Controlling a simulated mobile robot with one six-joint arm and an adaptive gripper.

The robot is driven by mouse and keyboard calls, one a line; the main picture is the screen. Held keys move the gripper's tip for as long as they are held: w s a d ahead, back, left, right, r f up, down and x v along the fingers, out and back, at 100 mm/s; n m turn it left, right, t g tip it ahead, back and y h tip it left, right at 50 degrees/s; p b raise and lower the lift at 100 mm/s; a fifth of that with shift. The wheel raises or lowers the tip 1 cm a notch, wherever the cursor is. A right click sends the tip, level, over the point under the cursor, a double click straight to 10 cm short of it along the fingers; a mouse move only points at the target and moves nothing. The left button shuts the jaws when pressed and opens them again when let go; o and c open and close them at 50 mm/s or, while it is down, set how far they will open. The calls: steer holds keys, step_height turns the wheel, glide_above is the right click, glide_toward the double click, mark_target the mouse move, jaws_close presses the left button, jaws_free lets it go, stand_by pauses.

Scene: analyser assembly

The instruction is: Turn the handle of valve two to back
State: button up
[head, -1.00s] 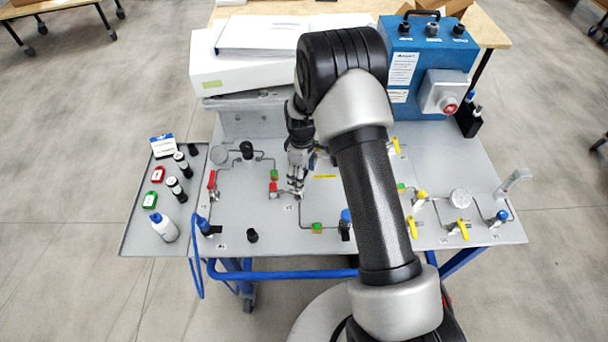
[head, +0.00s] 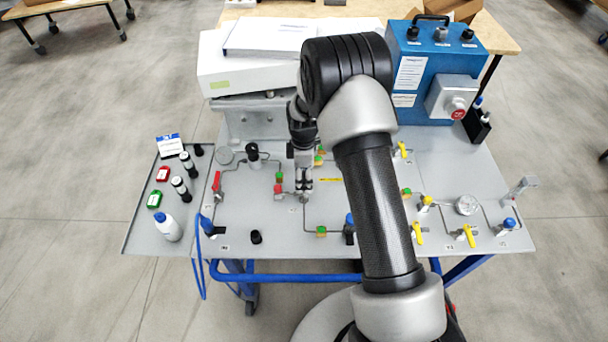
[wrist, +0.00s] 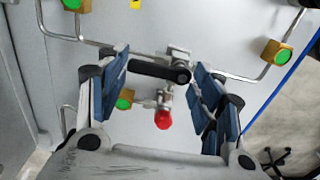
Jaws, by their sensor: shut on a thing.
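In the wrist view a black lever handle (wrist: 155,69) lies between my gripper's (wrist: 163,80) two blue-padded fingers. It runs left from a metal pivot (wrist: 180,74), which is toward the back of the panel as the head view is oriented. The left finger is at the handle's free end and the right finger is beside the pivot. My gripper is shut on this handle. In the head view my gripper (head: 304,187) points down at the left-middle part of the panel and hides the handle. I cannot read a valve number beside it.
A red-capped fitting (wrist: 162,119) sits close beside the handle in the wrist view. A red lever (head: 216,182) stands to the left. Yellow levers (head: 418,233) are to the right. The blue box (head: 437,70) and white box (head: 250,72) stand behind.

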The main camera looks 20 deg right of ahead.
mark_target(304, 180)
steer(key=o, duration=1.1)
steer(key=shift+c, duration=0.2)
step_height(304, 180, up, 12)
stand_by(0.4)
